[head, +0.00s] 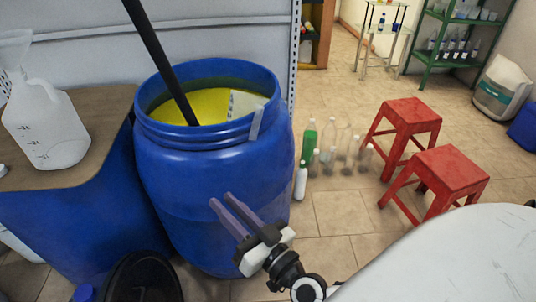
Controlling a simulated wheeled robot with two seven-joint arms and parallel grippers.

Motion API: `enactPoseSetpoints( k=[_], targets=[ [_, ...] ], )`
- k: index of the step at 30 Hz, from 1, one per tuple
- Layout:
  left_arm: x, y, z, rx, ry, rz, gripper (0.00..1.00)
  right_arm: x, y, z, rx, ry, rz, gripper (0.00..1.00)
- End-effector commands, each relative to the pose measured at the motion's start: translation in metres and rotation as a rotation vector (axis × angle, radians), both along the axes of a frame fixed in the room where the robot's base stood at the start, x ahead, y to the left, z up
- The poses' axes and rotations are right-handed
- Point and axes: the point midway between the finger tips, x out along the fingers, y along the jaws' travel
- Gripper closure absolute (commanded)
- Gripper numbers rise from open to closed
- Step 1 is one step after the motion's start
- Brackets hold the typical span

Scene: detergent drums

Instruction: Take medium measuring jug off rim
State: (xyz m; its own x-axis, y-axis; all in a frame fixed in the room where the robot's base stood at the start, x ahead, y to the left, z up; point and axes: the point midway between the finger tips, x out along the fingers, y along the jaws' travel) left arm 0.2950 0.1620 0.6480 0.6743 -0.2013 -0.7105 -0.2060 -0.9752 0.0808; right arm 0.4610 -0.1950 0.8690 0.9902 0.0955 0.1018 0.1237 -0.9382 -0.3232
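The medium measuring jug (243,104) is a pale, translucent vessel. It hangs inside the rim of the open blue drum (205,180), on the right side, with its handle strip (257,122) hooked over the rim to the outside. Its lower part is hidden in the drum near the yellow liquid (205,104). My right gripper (221,200) is in front of the drum, below and a little left of the jug's handle. Its two purple fingers are apart with nothing between them, and it is clear of the jug. My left gripper is not in view.
A black pole (160,55) leans out of the drum. A large white jug (48,130) stands on a brown-topped counter (105,115) at left. Bottles (301,180) and red stools (405,118) stand on the floor at right. A pale surface (460,255) fills the lower right.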

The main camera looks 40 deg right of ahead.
Motion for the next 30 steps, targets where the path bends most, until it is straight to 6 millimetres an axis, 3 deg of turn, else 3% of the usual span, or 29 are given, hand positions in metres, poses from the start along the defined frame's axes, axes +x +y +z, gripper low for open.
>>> enactPoseSetpoints(
  k=[1, 3, 6, 9, 17, 30],
  targets=[
    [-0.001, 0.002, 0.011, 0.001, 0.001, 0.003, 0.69, 0.01, -0.022, 0.021, 0.024, -0.022, -0.077, 0.78],
    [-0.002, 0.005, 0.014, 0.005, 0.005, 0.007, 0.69, 0.019, -0.053, 0.031, 0.053, -0.021, -0.195, 0.78],
    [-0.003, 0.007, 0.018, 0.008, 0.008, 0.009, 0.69, 0.026, -0.089, 0.033, 0.072, 0.013, -0.333, 0.78],
    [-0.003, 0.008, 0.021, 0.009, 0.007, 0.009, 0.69, 0.027, -0.112, 0.029, 0.079, 0.055, -0.424, 0.78],
    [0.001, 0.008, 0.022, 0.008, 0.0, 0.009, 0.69, 0.04, -0.132, 0.023, 0.079, 0.092, -0.486, 0.78],
    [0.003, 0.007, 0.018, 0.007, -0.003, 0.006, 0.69, 0.107, -0.159, 0.023, 0.079, 0.09, -0.484, 0.78]
  ],
)
